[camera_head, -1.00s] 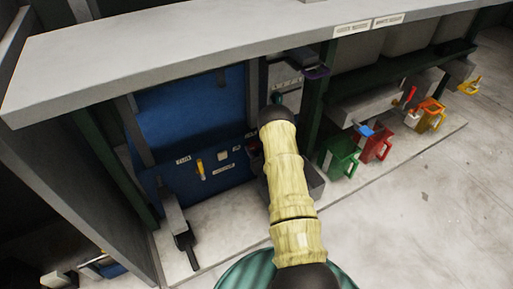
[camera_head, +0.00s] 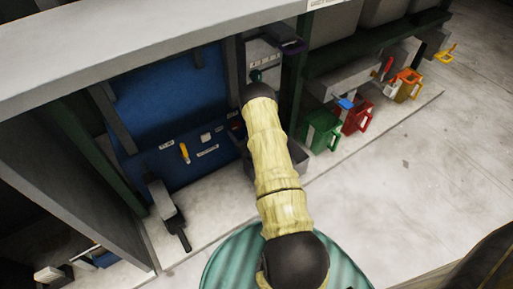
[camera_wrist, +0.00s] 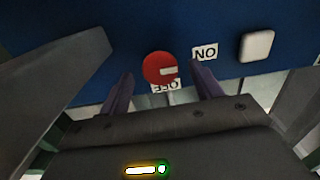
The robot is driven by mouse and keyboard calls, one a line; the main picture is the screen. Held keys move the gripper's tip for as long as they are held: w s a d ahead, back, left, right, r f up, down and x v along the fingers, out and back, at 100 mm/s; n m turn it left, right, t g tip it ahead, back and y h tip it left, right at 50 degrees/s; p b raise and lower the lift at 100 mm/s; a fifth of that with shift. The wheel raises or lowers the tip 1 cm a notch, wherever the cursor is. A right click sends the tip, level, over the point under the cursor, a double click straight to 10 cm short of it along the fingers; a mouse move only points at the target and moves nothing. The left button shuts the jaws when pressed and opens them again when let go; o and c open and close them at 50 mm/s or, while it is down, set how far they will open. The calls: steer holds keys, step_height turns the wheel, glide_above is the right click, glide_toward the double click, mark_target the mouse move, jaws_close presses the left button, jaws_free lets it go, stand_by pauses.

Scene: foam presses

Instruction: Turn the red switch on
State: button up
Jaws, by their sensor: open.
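The red switch (camera_wrist: 158,68) is a round red knob on a blue panel in the wrist view. Its white mark points to the right of the picture. An "OFF" label (camera_wrist: 166,87) and an "ON" label (camera_wrist: 205,53) appear upside down below and to the right of it. My gripper (camera_wrist: 161,78) is open, with one dark finger on each side of the knob in the picture. I cannot tell whether the fingers touch it. In the head view my arm hides the gripper and most of the switch area.
A white button (camera_wrist: 257,46) is right of the labels. In the head view the blue panel (camera_head: 170,95) also carries a yellow lever (camera_head: 184,153). Green (camera_head: 322,131) and red (camera_head: 357,117) jugs stand on the ledge to the right. A grey counter (camera_head: 130,38) overhangs the panel.

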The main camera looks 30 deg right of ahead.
steer(key=s+p, duration=0.6)
steer(key=s, duration=0.9)
steer(key=shift+s+d+p, duration=0.25)
steer(key=shift+p, duration=0.05)
